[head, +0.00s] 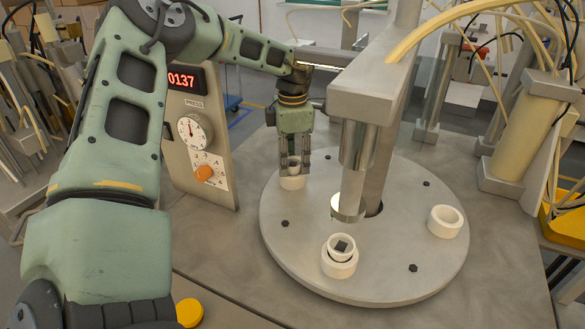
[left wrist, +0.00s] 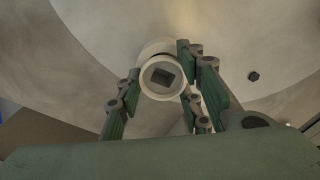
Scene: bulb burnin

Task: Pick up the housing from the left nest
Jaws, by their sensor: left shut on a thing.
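My left gripper (head: 294,169) points straight down over the left nest (head: 291,183), a white ring on the round grey dial plate. It is shut on the housing (head: 293,161), a small white cup mostly hidden by the fingers in the head view. In the left wrist view the housing (left wrist: 146,79) shows as a white ring with a dark square inside, between the green-padded fingers (left wrist: 163,92). The housing is at or just above the nest; I cannot tell if it is clear of it. My right gripper is not in view.
A press column with a steel ram (head: 358,165) stands right of my gripper. The front nest (head: 339,268) holds another housing (head: 341,241); the right nest (head: 445,221) is empty. A press panel (head: 205,130) with a gauge and orange knob stands left.

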